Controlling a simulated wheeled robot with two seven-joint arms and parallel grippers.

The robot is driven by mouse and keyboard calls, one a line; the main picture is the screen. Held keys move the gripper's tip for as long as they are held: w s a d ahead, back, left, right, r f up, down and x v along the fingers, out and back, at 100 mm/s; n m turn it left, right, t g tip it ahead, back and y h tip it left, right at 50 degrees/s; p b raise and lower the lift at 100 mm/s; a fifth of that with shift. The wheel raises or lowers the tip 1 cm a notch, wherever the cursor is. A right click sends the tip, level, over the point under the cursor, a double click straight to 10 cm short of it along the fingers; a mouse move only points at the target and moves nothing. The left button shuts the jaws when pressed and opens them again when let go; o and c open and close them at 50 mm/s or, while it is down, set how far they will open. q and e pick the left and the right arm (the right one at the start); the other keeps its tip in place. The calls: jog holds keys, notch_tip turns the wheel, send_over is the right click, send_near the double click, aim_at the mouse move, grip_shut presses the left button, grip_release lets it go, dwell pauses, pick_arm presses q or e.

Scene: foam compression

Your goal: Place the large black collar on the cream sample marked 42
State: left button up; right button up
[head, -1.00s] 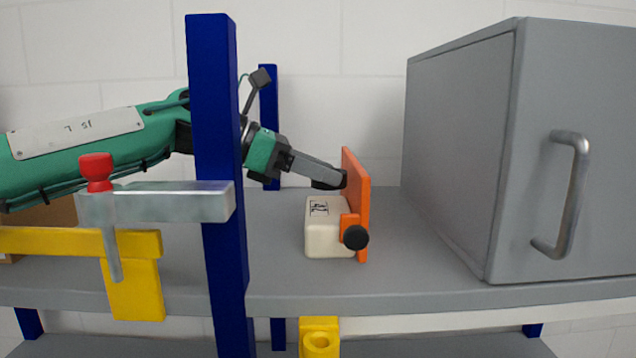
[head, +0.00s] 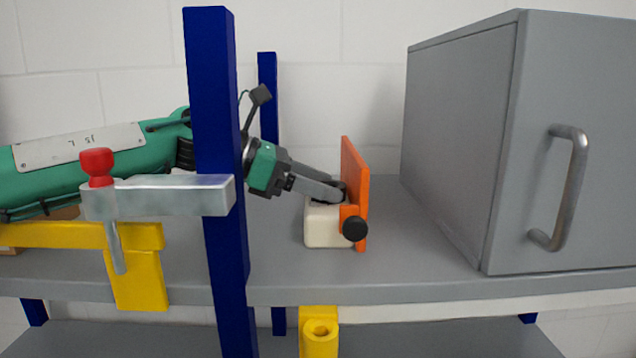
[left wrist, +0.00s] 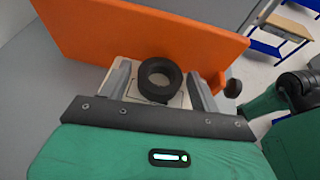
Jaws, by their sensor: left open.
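The cream sample (head: 326,232) stands on the grey shelf against an orange upright plate (head: 355,180). Its top mark is hidden now in the head view. My left gripper (head: 338,192) is low over the sample's top, its fingers angled down to the right. In the left wrist view, the large black collar (left wrist: 148,89) lies between the open fingers (left wrist: 160,92), with a gap on each side. It appears to rest on the sample's pale top (left wrist: 172,103), whose printed lines show partly around it. The collar is mostly hidden by the fingers in the head view. My right gripper is out of view.
A blue post (head: 213,150) stands in front of my left arm. A yellow bracket with a metal bar and red knob (head: 97,165) is at left. A grey cabinet (head: 460,140) stands at right. A black knob (head: 354,228) is on the orange plate's front.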

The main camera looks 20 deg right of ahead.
pick_arm(q)
jog(key=shift+r, duration=0.2)
jog(key=v, duration=1.2)
jog(key=shift+s, duration=0.1)
